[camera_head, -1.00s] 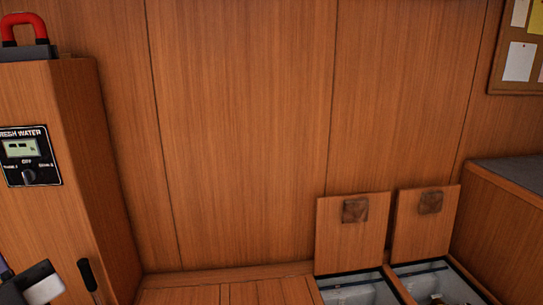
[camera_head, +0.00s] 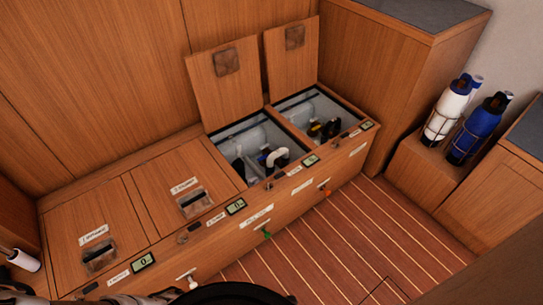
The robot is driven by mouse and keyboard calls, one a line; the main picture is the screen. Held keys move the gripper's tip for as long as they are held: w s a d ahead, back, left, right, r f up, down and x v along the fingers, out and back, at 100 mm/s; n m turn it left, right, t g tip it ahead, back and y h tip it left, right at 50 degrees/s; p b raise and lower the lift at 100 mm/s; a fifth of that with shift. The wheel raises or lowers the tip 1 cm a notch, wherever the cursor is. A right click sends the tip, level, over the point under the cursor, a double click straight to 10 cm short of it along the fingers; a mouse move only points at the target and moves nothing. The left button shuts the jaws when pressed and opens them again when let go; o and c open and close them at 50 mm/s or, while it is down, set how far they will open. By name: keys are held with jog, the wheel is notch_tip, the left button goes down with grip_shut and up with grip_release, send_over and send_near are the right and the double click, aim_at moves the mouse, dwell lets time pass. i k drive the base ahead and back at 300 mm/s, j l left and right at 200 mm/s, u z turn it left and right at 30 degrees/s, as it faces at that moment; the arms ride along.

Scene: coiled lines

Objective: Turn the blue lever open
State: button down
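I cannot clearly pick out a blue lever. In the head view, a small bluish patch shows beside a white bent pipe (camera_head: 277,156) in the left open compartment, too small to identify. Small handles stick out of the bench front: a green one (camera_head: 266,233), an orange one (camera_head: 325,191) and a white one (camera_head: 192,282). My gripper cannot be made out. Dark and grey shapes at the bottom edge hide part of the bench front and floor.
A wooden bench (camera_head: 150,190) runs along the wall. Two raised lids (camera_head: 228,95) lean back over open compartments; nearer sections are closed. White and blue bottles (camera_head: 480,128) stand in racks at the right. Striped floor (camera_head: 340,240) in front is clear.

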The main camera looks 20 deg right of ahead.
aim_at(266, 155)
jog(key=i+l+z, duration=0.7)
jog(key=i, duration=0.5)
